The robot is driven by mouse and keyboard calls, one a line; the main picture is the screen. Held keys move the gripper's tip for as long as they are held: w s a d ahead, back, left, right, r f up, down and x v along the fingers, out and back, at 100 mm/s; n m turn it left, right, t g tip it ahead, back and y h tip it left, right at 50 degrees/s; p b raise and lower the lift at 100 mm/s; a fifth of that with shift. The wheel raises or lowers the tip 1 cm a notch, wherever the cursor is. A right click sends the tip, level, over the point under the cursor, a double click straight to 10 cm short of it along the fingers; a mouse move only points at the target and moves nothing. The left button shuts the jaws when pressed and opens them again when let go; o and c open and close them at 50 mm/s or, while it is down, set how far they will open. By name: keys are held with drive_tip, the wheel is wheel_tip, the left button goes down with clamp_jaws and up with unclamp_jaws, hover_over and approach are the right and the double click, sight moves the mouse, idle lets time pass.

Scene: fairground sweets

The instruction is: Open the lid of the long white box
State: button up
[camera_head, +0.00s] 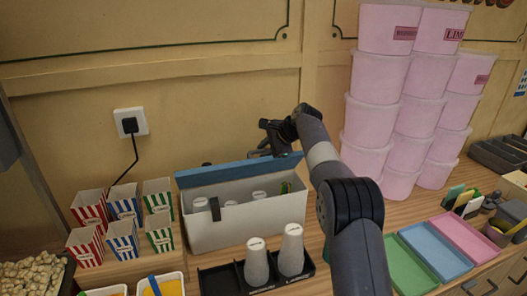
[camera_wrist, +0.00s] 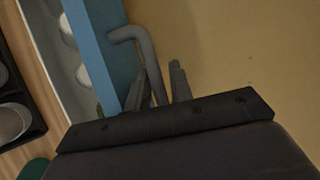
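The long white box (camera_head: 248,218) stands on the counter in the head view, with several white-topped cups inside. Its blue lid (camera_head: 236,171) is raised and stands up along the back edge, so the box is open on top. The lid also shows in the wrist view (camera_wrist: 96,45), with a grey bent handle (camera_wrist: 133,34) on its outer side. My gripper (camera_wrist: 161,66) is behind the lid, near the wall, its fingers apart with a gap between them. The handle runs down close to the left finger; contact cannot be told. My gripper also shows in the head view (camera_head: 270,138).
A black holder (camera_head: 222,281) with two speckled cups (camera_head: 291,250) stands before the box. Striped popcorn boxes (camera_head: 124,203) are at left. Stacked pink tubs (camera_head: 375,77) and coloured trays (camera_head: 432,254) are at right. The wall with a socket (camera_head: 131,122) is close behind the lid.

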drive_tip(key=b+v, duration=0.1)
drive_tip(key=v, duration=0.9)
drive_tip(key=shift+b, duration=0.4)
drive_tip(key=p+x, duration=0.2)
drive_tip(key=x, duration=0.8)
drive_tip(key=shift+w+a+f, duration=0.1)
drive_tip(key=shift+a+f, duration=0.05)
drive_tip(key=shift+f, duration=0.15)
